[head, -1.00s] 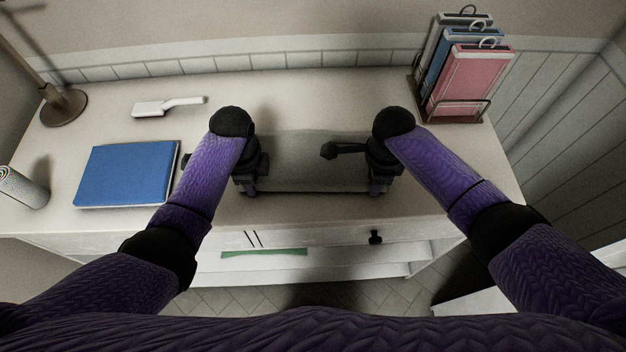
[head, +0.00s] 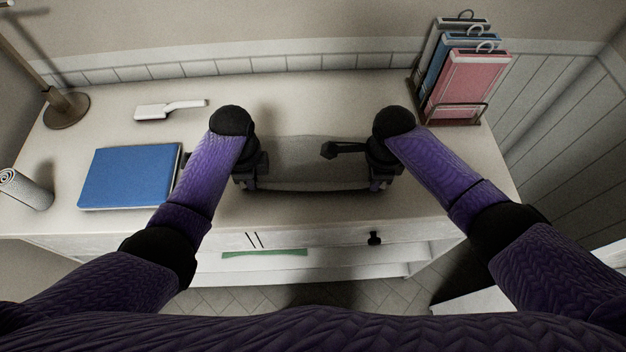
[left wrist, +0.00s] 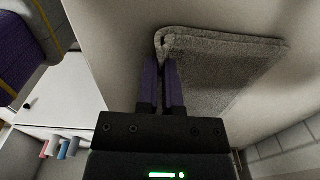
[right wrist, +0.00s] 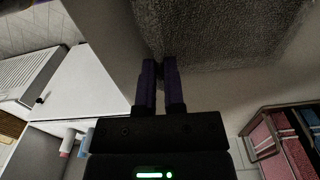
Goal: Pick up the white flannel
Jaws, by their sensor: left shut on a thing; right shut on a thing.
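The white flannel (head: 312,160) looks grey in the shade and lies between my two grippers at the middle of the white table's front. My left gripper (head: 250,184) is shut on its near left corner. In the left wrist view the fingers (left wrist: 163,72) pinch the folded edge of the flannel (left wrist: 215,75). My right gripper (head: 376,184) is shut on the near right corner. In the right wrist view its fingers (right wrist: 160,75) meet the flannel's edge (right wrist: 215,30). The near edge between the grippers sags slightly, with a dark shadow below it.
A blue folded cloth or book (head: 128,176) lies left of my left arm. A white brush (head: 170,109) lies behind it. A rack of coloured packets (head: 462,85) stands at back right.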

